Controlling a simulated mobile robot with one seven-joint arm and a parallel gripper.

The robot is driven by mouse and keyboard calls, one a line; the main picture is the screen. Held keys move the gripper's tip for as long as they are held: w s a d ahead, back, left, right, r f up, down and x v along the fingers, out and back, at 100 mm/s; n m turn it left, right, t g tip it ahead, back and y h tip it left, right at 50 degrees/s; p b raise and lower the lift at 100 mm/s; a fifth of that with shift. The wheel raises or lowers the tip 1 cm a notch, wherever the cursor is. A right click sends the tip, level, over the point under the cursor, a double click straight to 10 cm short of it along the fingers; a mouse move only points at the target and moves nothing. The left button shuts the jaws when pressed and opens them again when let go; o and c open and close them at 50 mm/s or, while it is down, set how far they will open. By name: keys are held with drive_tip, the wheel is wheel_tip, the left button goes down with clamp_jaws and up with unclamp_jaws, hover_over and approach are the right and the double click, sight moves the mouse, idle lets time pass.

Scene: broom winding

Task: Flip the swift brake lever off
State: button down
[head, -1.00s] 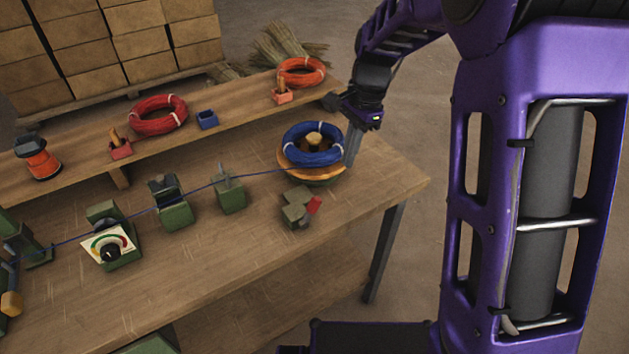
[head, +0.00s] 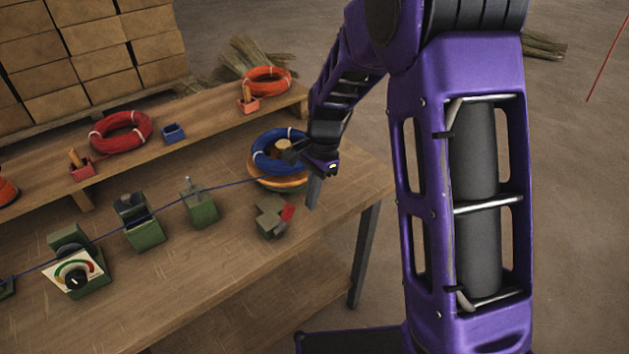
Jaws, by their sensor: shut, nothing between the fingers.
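The brake lever (head: 287,213) has a red end and sits on a small green block (head: 268,221) near the right part of the bench. The swift (head: 293,183) is a round wooden disc just behind it, carrying a blue coil (head: 268,160). My gripper (head: 313,193) points down to the right of the red lever end, apart from it in the picture. Its fingers look together, with nothing seen between them. The gripper and wrist hide the right side of the blue coil and swift.
A blue line runs left from the swift past green guide blocks (head: 202,208) and a dial (head: 75,278). A raised shelf behind holds a red coil (head: 120,131) and an orange coil (head: 267,81). The bench front between dial and brake is clear.

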sight(288, 212)
drive_tip(key=shift+s+a+r, duration=0.3)
drive_tip(key=shift+s+a, duration=0.25)
drive_tip(key=shift+a, duration=0.2)
drive_tip(key=shift+s+a+r, duration=0.3)
drive_tip(key=shift+s+a, duration=0.2)
drive_tip(key=shift+a, duration=0.25)
drive_tip(key=shift+w+a+r, duration=0.1)
